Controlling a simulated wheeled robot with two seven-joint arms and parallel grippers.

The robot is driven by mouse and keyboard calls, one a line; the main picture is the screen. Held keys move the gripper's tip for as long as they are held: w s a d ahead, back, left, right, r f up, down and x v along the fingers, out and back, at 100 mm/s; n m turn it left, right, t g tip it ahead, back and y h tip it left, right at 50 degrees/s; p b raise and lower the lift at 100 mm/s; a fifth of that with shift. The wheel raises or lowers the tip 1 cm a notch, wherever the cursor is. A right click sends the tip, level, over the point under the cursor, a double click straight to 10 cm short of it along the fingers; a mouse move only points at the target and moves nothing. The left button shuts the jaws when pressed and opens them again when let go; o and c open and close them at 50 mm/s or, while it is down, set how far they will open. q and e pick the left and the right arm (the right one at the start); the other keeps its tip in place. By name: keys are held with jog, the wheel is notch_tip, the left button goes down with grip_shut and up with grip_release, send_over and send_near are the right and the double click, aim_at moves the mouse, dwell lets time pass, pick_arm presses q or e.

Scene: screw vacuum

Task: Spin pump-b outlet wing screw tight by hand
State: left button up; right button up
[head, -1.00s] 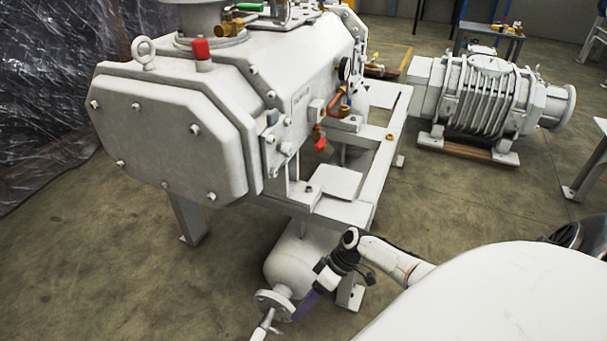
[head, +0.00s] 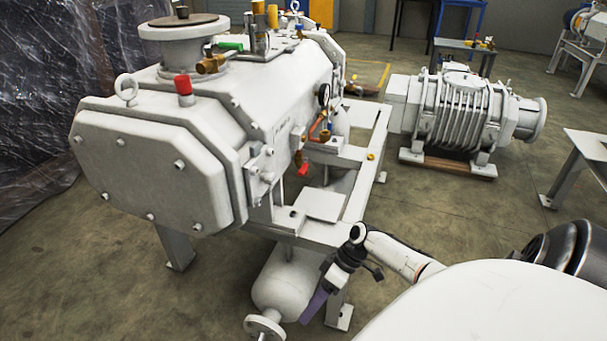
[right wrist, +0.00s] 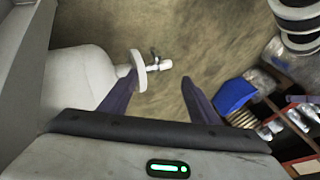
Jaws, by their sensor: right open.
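In the head view, a white pump (head: 150,165) stands on a frame with a white tank (head: 283,280) beneath it. The tank's round outlet flange (head: 264,327) is at the bottom edge, partly cut off. In the right wrist view the flange (right wrist: 139,70) carries a small pale fitting with a dark crosspiece (right wrist: 158,64), which looks like the wing screw. My right gripper (head: 308,318) is beside the flange, to its right. In the right wrist view its fingers (right wrist: 158,83) are spread and empty, the left one overlapping the flange's edge. My left gripper is out of view.
The frame's foot (head: 340,317) and leg stand close to my right arm. A second grey machine (head: 460,115) lies on a pallet at the back right. In the right wrist view, a crate of parts (right wrist: 285,110) is at the right. Open floor (right wrist: 215,40) lies beyond the fingers.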

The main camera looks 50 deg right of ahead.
jog(key=shift+s+d+r, duration=0.1)
jog(key=shift+d+r, duration=0.25)
jog(key=shift+r, duration=0.2)
